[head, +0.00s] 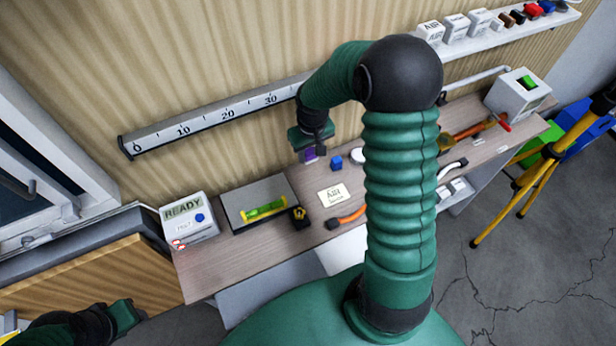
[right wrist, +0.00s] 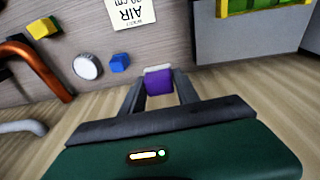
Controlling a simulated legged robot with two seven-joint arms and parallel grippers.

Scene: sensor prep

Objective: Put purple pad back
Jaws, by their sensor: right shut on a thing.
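The purple pad (right wrist: 158,83) is between the fingers of my right gripper (right wrist: 160,92) in the right wrist view, with a pale layer along its far edge. In the head view the purple pad (head: 309,155) shows as a small patch at the tip of my right gripper (head: 312,148), above the back of the bench. The right gripper is shut on it. My left gripper (head: 126,314) is low at the left of the head view, away from the bench; its fingers are not clear.
The wooden bench (head: 240,263) holds a READY box (head: 190,220), a grey plate (head: 262,192) with a green level, a blue cube (head: 336,162), a white disc (head: 357,156) and an AIR card (head: 333,195). A ruler rail (head: 215,118) runs along the wall. A yellow tripod (head: 535,190) stands at right.

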